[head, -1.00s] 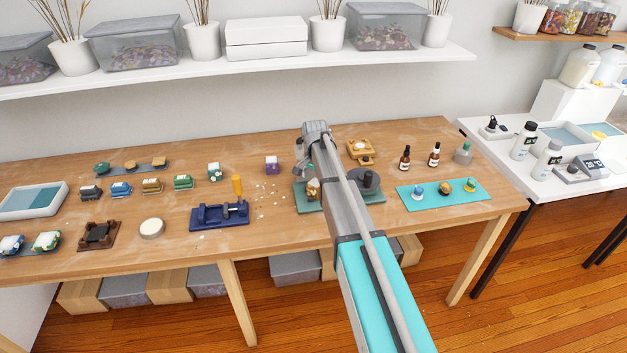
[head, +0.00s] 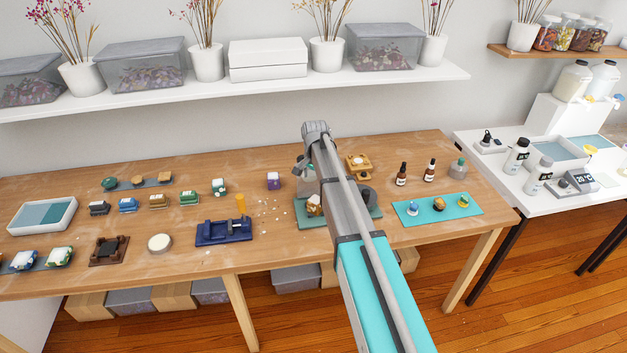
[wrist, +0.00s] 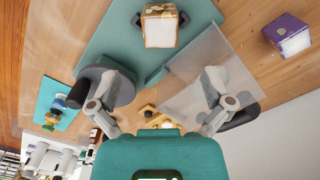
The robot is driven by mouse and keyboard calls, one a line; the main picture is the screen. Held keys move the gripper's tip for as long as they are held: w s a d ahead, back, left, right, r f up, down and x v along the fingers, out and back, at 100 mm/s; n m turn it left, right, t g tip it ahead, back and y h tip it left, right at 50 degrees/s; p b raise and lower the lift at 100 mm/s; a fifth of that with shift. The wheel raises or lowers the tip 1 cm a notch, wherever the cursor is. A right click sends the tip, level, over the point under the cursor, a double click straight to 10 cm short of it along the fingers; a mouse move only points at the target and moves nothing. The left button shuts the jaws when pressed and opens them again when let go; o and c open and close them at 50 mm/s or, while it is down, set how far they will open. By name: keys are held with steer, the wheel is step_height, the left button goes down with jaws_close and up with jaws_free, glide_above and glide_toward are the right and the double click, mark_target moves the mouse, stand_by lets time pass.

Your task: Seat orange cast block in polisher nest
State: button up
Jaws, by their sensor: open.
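The orange cast block (head: 314,205) sits on the teal polisher base (head: 339,221), left of my arm in the head view. In the wrist view the block (wrist: 160,30) shows a pale top and orange-brown edges, between two dark nest prongs (wrist: 184,19). I cannot tell whether it is fully down. My gripper (wrist: 162,78) is open and empty, fingers spread wide, apart from the block. In the head view my arm partly hides the polisher and its dark wheel (head: 367,195).
A clear shield (wrist: 200,75) stands close to my right finger, and the dark wheel lies behind the left one. A purple block (head: 273,181) stands to the left. A blue fixture (head: 224,231), amber bottles (head: 402,174) and a turquoise mat (head: 462,205) are farther off.

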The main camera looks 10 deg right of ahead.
steer(key=shift+r, duration=0.45)
stand_by(0.4)
steer(key=s+n, duration=0.9)
steer(key=s, duration=2)
steer(key=shift+s+d, duration=0.1)
